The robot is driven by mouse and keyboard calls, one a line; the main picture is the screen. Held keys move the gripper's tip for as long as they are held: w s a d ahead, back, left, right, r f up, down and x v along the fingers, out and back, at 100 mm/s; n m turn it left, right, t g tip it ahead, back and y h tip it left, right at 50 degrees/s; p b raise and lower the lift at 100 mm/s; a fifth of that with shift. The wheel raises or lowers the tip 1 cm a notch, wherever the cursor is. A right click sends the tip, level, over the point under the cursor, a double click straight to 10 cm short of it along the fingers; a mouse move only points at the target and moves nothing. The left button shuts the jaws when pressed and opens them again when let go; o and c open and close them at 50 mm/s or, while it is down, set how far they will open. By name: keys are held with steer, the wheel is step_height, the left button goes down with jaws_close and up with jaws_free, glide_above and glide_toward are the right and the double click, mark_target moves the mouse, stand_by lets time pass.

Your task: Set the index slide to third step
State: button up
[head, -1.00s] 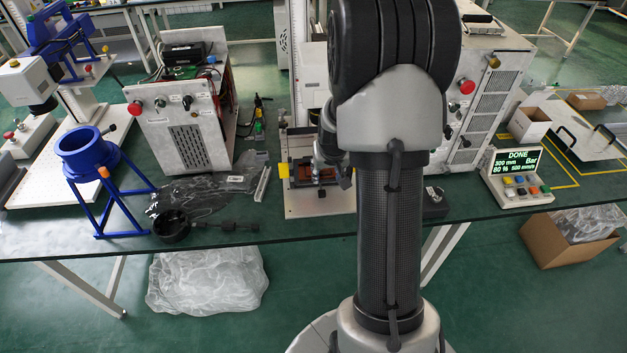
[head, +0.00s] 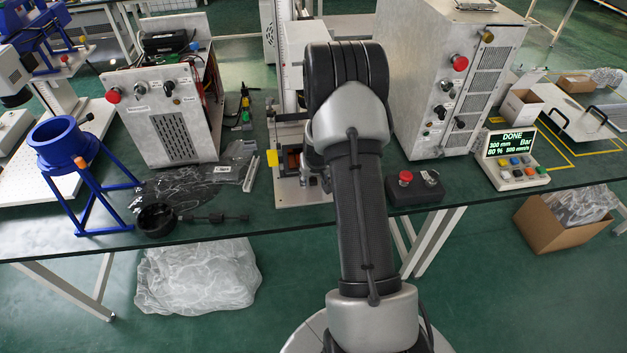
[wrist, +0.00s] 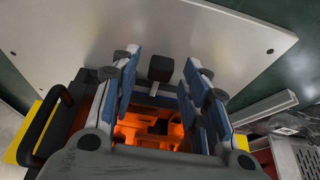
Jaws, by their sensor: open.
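In the wrist view my gripper (wrist: 160,72) is open, its two blue-padded fingers on either side of a small black block-shaped knob (wrist: 161,66). The knob sits in front of a pale metal plate (wrist: 210,40). It appears between the fingertips with gaps on both sides; I cannot tell how deep it is. I take it for the index slide's grip, but no step marks are readable. An orange-lit housing (wrist: 150,130) lies below, between the fingers. In the head view the lift column (head: 284,55) with its scale stands behind my arm, which hides the fingers and knob.
A black handle with a yellow edge (wrist: 45,125) is left of the gripper. In the head view, a red-button box (head: 413,188) and a display reading DONE (head: 512,145) are right. A grey cabinet (head: 450,80) stands behind; a blue stand (head: 75,165) is left.

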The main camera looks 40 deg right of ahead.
steer(key=shift+f, duration=0.1)
steer(key=shift+c, duration=0.3)
jaws_close()
stand_by(0.4)
